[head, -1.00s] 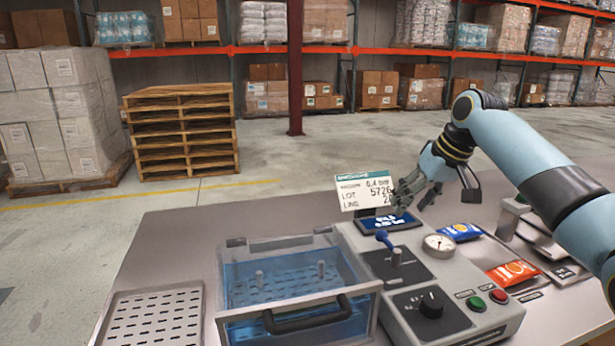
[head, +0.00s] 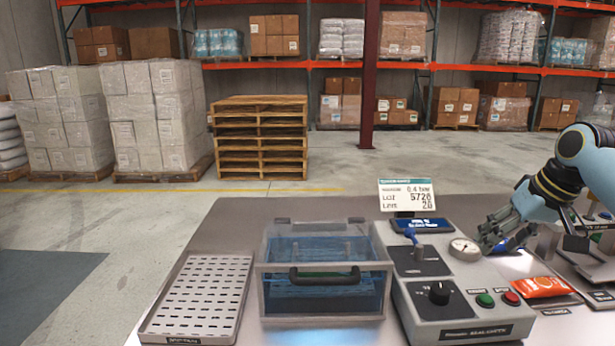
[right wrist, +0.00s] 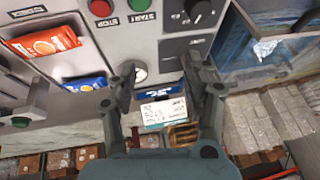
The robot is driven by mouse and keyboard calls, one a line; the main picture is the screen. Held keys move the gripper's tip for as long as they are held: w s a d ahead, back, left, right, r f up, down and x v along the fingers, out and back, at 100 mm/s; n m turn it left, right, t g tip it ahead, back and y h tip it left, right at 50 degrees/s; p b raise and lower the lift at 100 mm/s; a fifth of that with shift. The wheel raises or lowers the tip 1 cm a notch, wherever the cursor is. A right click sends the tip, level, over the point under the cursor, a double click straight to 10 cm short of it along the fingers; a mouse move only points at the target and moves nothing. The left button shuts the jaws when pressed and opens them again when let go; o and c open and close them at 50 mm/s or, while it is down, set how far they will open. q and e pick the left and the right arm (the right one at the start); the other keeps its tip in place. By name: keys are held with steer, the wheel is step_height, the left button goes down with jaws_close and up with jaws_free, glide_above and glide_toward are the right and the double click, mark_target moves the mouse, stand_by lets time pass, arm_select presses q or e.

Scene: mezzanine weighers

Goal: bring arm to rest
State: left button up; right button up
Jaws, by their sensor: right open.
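My right gripper (head: 487,238) comes in from the right in the head view, above the back right part of the grey seal-check machine (head: 462,332), close to the round gauge (head: 463,249). Its jaws are open. In the right wrist view the two fingers of my right gripper (right wrist: 160,75) stand apart with nothing between them; the gauge (right wrist: 140,70) and label card (right wrist: 164,111) show beyond. My left gripper is in neither view.
A clear-lidded blue tank (head: 325,290) and a perforated tray (head: 200,295) stand left of the machine. An orange packet (head: 543,287) lies at right; a blue packet (right wrist: 87,84) lies near it. A label card (head: 405,195) stands behind. Pallets (head: 260,140) are on the floor beyond.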

steer(key=s+a+f+n+h, duration=0.1)
steer(key=s+a+f, duration=0.2)
steer(key=s+f, duration=0.35)
steer(key=s+a+f+h, duration=0.1)
steer(key=s+a+f, duration=0.25)
steer(key=s, duration=0.55)
steer(key=s+a+r+h, duration=0.1)
steer(key=s+r, duration=0.1)
steer(key=s, duration=0.8)
steer(key=s+a+r, duration=0.2)
steer(key=s, duration=0.8)
steer(key=s+d+f+g+b, duration=0.15)
steer(key=f+b, duration=0.25)
steer(key=f, duration=1.5)
steer(key=s+d+f+g+b, duration=0.15)
steer(key=f+b, duration=0.35)
steer(key=f, duration=1.4)
arm_select(q)
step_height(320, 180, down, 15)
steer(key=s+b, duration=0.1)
steer(key=b, duration=0.4)
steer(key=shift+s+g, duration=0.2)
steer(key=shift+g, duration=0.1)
arm_select(e)
steer(key=s+f, duration=1.7)
steer(key=f, duration=0.2)
steer(key=shift+s+d+f+m+g, duration=0.2)
steer(key=shift+d+m+g, duration=0.1)
steer(key=shift+d, duration=0.15)
